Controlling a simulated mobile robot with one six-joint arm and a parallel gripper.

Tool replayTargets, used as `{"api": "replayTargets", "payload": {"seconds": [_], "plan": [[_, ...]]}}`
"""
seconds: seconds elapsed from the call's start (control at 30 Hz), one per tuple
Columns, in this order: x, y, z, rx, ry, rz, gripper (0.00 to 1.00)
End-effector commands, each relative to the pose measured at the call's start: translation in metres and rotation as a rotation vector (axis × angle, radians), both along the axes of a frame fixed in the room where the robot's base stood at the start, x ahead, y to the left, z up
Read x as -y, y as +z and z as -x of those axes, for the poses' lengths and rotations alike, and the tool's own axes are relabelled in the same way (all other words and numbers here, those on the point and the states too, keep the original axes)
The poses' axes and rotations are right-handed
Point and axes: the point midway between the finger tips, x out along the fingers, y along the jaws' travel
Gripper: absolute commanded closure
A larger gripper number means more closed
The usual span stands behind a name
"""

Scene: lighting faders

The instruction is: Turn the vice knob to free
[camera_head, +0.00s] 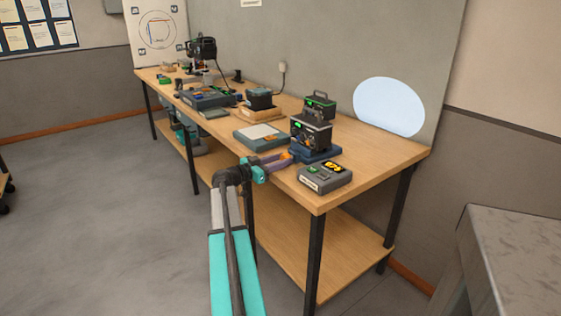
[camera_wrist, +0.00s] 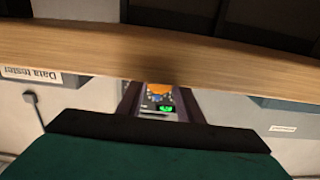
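I cannot pick out a vice or its knob for certain in either view. My gripper (camera_head: 288,159) is at the front edge of the wooden workbench, close to a black boxy device (camera_head: 311,133) on a blue base (camera_head: 318,155). In the wrist view its two dark fingers (camera_wrist: 160,105) stand apart with nothing gripped between them. Beyond them shows a small panel with an orange part (camera_wrist: 158,89) and a lit green display (camera_wrist: 166,108). Whether the fingers touch anything is not clear.
The workbench (camera_head: 372,168) carries several devices. A grey box with a yellow display (camera_head: 325,177) sits right of my gripper, and a flat tray-like unit (camera_head: 262,137) left. The bench edge (camera_wrist: 90,50) crosses the wrist view.

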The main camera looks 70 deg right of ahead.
Motion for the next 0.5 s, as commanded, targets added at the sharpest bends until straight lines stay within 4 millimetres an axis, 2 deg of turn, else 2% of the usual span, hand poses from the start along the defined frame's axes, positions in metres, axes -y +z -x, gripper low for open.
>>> {"api": "replayTargets", "payload": {"seconds": [0.27, 0.5], "plan": [[0.0001, -0.0007, -0.0005, -0.016, 0.001, -0.01, 0.89], [0.0001, -0.0021, -0.0008, -0.106, 0.001, -0.067, 0.89]]}}
